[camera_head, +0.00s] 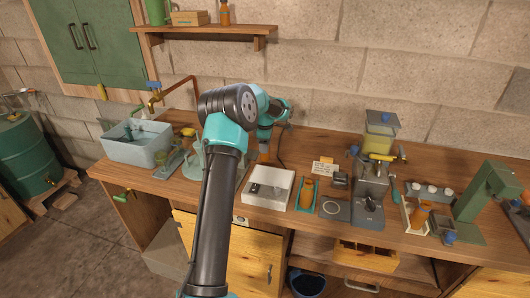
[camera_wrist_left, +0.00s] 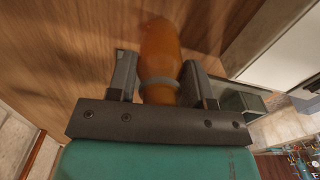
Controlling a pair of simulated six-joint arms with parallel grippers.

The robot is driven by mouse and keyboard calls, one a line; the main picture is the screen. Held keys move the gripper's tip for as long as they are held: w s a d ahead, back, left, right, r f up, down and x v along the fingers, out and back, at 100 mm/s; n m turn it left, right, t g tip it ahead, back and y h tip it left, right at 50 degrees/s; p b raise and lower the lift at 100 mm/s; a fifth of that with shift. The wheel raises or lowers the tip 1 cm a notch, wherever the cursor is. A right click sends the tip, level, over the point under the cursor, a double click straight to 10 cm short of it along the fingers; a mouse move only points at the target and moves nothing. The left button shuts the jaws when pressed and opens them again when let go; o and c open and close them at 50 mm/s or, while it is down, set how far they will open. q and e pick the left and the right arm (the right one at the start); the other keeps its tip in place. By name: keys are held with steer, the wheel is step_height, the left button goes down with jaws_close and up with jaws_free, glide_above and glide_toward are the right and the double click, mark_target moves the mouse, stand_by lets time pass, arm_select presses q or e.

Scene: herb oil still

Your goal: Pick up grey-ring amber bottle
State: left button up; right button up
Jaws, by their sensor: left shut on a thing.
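The grey-ring amber bottle (camera_wrist_left: 160,55) is between the two fingers of my left gripper (camera_wrist_left: 165,80) in the left wrist view. Its grey ring (camera_wrist_left: 159,82) sits at finger level, and my gripper is shut on it. In the head view my left arm reaches across the bench, with the gripper (camera_head: 264,135) near the back wall. A small orange part of the bottle (camera_head: 263,151) shows below the gripper; whether it touches the bench is unclear. My right gripper is not in view.
A white box-like device (camera_head: 269,199) and a teal holder (camera_head: 318,187) with an amber bottle (camera_head: 307,187) stand in front. A metal press (camera_head: 371,185) and a green stand (camera_head: 482,196) are to the right. A sink basin (camera_head: 136,150) is left.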

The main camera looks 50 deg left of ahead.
arm_select(q)
steer(key=shift+c, duration=0.8)
steer(key=shift+r, duration=0.2)
steer(key=shift+r, duration=4.8)
steer(key=shift+d, duration=0.1)
